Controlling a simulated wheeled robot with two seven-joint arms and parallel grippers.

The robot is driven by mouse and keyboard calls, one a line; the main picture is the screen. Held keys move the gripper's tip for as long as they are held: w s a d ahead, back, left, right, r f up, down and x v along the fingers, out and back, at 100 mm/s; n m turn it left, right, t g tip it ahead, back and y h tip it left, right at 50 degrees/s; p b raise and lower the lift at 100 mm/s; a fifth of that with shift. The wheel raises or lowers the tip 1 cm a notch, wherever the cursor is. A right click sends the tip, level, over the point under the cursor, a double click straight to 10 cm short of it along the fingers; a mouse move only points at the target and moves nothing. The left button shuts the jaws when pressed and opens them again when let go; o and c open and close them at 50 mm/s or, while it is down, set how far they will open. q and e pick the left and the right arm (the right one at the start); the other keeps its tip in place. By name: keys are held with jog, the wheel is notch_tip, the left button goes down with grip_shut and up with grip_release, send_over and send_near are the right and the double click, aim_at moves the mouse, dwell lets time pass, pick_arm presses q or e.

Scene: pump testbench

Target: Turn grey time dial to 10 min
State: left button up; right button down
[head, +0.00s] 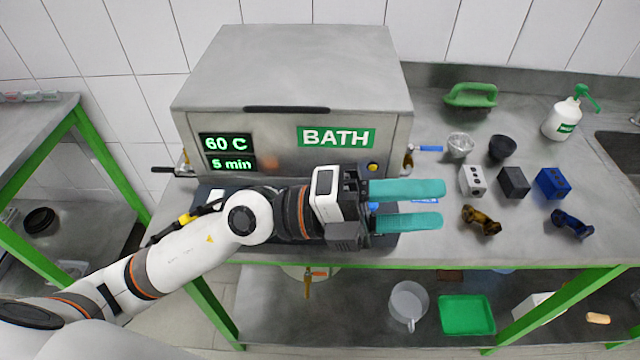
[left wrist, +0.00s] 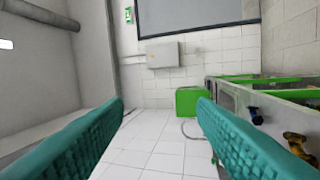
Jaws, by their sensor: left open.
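The steel bath (head: 290,75) stands at the back of the bench, with a green BATH label (head: 336,137) on its front. Its display (head: 228,153) reads 60 C and 5 min in green. I cannot make out the grey time dial; my left arm and gripper cover part of the bath's lower front. My left gripper (head: 440,205) is in front of the bath's lower right, pointing right, with teal fingers apart and nothing between them. In the left wrist view the open fingers (left wrist: 161,108) frame empty floor and a far wall. My right gripper is not in view.
A yellow button (head: 373,168) sits on the bath front, just above my gripper. A green tray (head: 466,314) lies below.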

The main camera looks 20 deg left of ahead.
pick_arm(q)
jog(key=w+a+n+t+y+p, duration=0.2)
jog(key=w+n+t+y, duration=0.2)
jog(key=n+t+y, duration=0.65)
jog(key=w+a+n+t+y+p, duration=0.3)
jog(key=n+t, duration=0.5)
jog(key=n, duration=0.8)
jog(key=s+a+f+n+g+y+p, duration=0.2)
jog(key=s+a+f+n+g+y, duration=0.1)
jog(key=f+n+g+y, duration=0.3)
jog(key=s+a+f+n+g+y+p, duration=0.2)
jog(key=s+f+n+g+y, duration=0.15)
jog(key=f+n+y, duration=0.3)
jog(key=shift+n, duration=0.4)
jog(key=x, duration=0.3)
jog(key=p+x, duration=0.1)
jog(key=x, duration=0.3)
jog(key=p+x, duration=0.1)
jog(key=x, duration=0.2)
jog(key=shift+w+f, duration=0.3)
jog(key=shift+f, duration=0.1)
jog(key=shift+w+a+f, duration=0.25)
jog(key=shift+w+f, duration=0.1)
jog(key=shift+w, duration=0.2)
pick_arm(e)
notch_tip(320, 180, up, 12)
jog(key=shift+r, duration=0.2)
pick_arm(q)
jog(key=shift+c, duration=0.5)
jog(key=c, duration=0.9)
